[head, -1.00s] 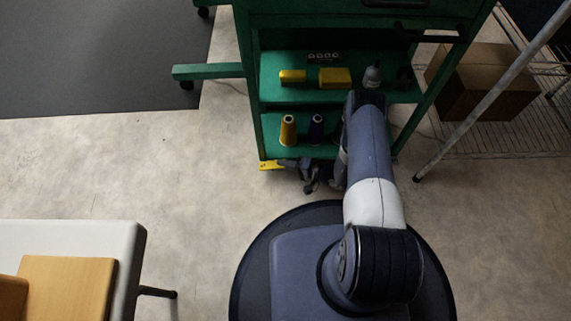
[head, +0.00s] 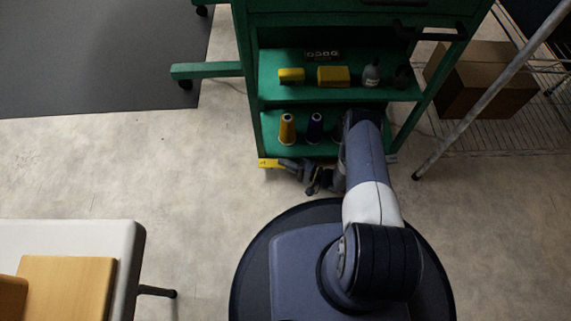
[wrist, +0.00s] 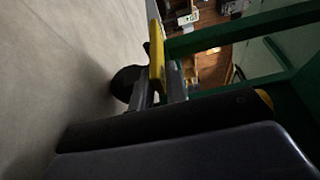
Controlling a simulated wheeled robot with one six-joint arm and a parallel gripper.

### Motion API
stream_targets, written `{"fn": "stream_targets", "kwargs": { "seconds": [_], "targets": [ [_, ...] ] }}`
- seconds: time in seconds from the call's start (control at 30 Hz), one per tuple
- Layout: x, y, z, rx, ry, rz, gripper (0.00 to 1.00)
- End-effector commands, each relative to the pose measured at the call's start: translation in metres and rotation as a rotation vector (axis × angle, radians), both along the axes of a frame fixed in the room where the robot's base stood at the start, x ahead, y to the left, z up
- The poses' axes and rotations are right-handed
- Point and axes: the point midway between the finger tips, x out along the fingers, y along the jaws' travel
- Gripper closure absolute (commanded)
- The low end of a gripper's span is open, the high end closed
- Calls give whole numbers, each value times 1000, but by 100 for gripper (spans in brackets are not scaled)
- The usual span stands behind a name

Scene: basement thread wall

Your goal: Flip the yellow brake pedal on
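The yellow brake pedal (head: 268,163) sticks out low at the front left foot of the green cart, close to the floor, in the head view. In the wrist view the yellow pedal (wrist: 155,60) stands beside a dark caster wheel (wrist: 125,82). My gripper (head: 285,164) is low at the cart's front, with its tips right at the pedal's right end. In the wrist view my gripper's grey fingers (wrist: 158,92) are on either side of the pedal's near part. I cannot tell whether they touch or grip it.
The green cart (head: 253,95) has shelves with yellow boxes (head: 333,76), a yellow spool (head: 287,128) and a dark spool (head: 315,127). A cardboard box (head: 490,90) on a wire rack is at right. A white table (head: 70,235) is at lower left.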

Motion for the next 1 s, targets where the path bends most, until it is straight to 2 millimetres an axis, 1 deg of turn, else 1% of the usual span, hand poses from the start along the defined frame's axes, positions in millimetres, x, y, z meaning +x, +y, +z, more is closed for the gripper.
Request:
{"fn": "stream_targets", "kwargs": {
  "seconds": [0.03, 0.2, 0.43, 0.53, 0.67, 1.0],
  "targets": [
    [0, 0, 0, 0, -1, 0, 82],
    [0, 0, 1, 0, -1, 0, 69],
    [0, -1, 1, 1, 0, 0, 69],
    [-2, -5, 1, 1, 0, -3, 69],
    [-7, -20, 2, 1, 0, -6, 69],
    [-32, -73, 1, 2, -1, -5, 69]
  ]
}}
